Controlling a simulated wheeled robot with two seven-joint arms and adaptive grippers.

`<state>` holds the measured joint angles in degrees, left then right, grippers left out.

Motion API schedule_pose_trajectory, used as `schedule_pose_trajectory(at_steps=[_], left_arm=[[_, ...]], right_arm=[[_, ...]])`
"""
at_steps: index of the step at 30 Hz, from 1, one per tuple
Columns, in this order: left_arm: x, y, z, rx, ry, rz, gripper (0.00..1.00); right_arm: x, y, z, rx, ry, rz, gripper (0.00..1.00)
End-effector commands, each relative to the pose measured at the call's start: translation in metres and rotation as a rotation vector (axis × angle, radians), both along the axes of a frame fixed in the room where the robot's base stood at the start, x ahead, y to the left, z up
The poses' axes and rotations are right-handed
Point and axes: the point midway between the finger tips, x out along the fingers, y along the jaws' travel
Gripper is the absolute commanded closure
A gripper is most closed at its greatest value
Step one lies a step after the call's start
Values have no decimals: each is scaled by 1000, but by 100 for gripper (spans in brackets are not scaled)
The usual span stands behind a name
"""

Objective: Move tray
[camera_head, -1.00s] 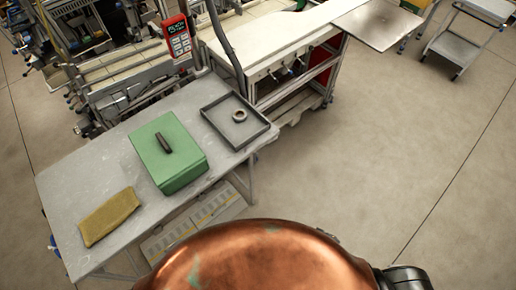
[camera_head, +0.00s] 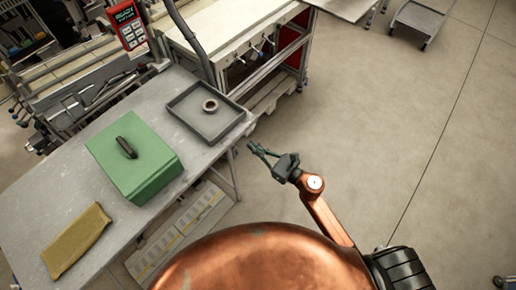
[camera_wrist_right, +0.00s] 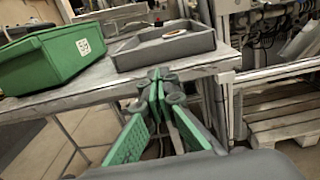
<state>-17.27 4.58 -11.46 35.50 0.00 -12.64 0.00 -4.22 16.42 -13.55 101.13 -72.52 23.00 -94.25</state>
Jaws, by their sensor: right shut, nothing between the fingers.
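A shallow dark grey tray (camera_head: 212,128) lies on the grey table at its right end, close to the table's edge. A small ring-shaped reel (camera_head: 210,105) lies flat inside it. In the right wrist view the tray (camera_wrist_right: 150,58) stands just beyond the fingers, with part of the reel (camera_wrist_right: 174,33) showing over its wall. My right gripper (camera_head: 255,148) is shut and empty. It hangs over the floor to the right of the table, apart from the tray. In the right wrist view its green-padded fingers (camera_wrist_right: 157,76) come together below the tray. My left gripper is not in view.
A green lidded box (camera_head: 150,175) with a dark handle stands left of the tray on the table (camera_head: 60,190). A folded yellow cloth (camera_head: 76,240) lies at the near left. A white workbench (camera_head: 235,45) stands behind.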

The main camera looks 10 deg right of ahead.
Motion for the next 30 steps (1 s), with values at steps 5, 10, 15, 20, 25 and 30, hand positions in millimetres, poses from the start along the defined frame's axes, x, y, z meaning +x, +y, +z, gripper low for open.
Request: schedule_pose_trajectory(at_steps=[5,10,15,20,25,30], left_arm=[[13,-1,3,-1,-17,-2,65],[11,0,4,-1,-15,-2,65],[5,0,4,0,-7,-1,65],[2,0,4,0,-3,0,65],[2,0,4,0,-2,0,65],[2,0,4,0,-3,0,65]], right_arm=[[32,24,2,3,0,1,100],[56,43,1,5,2,1,100],[71,55,-1,3,4,0,100],[76,59,-1,3,5,-1,100],[77,59,-1,3,5,-1,100],[77,58,-1,3,5,-3,100]])
